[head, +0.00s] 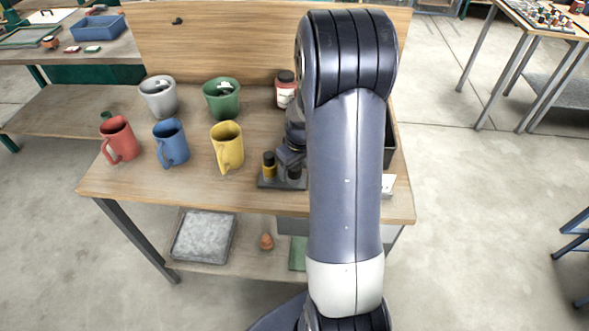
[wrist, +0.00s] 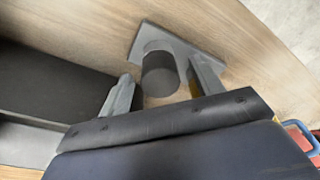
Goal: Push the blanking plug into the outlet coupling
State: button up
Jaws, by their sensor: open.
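A dark base plate (head: 268,184) near the front of the bench carries a yellow post with a black top (head: 269,166) and a dark cylinder (head: 294,172). I cannot tell for sure which is the blanking plug or the outlet coupling. My gripper (head: 290,156) is low over the plate, partly hidden by my arm. In the wrist view my gripper (wrist: 161,76) is open, its fingers on either side of a black cylinder (wrist: 160,80) on the grey base plate (wrist: 180,38). Contact is unclear. A bit of yellow shows behind the right finger.
Several mugs stand to the left, the yellow mug (head: 227,148) closest. A red jar with a dark lid (head: 285,90) stands behind. A dark bin (head: 391,140) is at the right, partly behind my arm; a dark box wall (wrist: 50,85) fills the wrist view's left.

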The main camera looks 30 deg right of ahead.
jog(key=shift+f, duration=0.3)
jog(key=c, duration=1.1)
